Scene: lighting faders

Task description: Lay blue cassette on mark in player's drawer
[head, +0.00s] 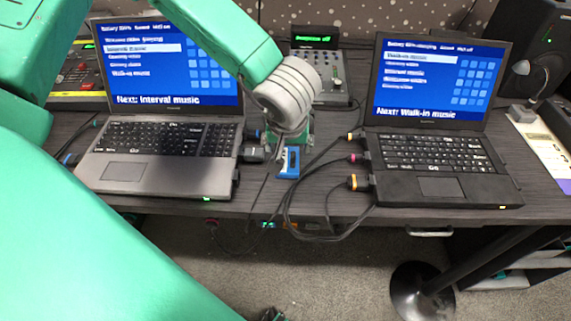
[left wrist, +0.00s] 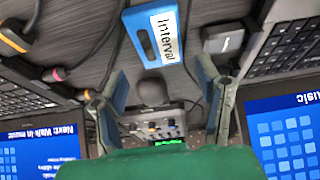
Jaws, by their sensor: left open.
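The blue cassette (head: 289,163) lies on the dark desk between the two laptops, near the front edge. In the left wrist view the cassette (left wrist: 150,50) shows a white label reading "Interval" and a dark slot. My left gripper (head: 287,140) points down at the desk just behind the cassette. In the left wrist view the left gripper (left wrist: 161,72) has its fingers apart, with the cassette beyond the tips and nothing held. My right gripper does not show.
A grey laptop (head: 118,168) stands left and a black laptop (head: 440,187) right. Cables (head: 300,205) with coloured plugs loop over the front edge between them. A small mixer (head: 335,72) and a green-lit display (head: 315,38) stand behind. A speaker (head: 525,50) is at far right.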

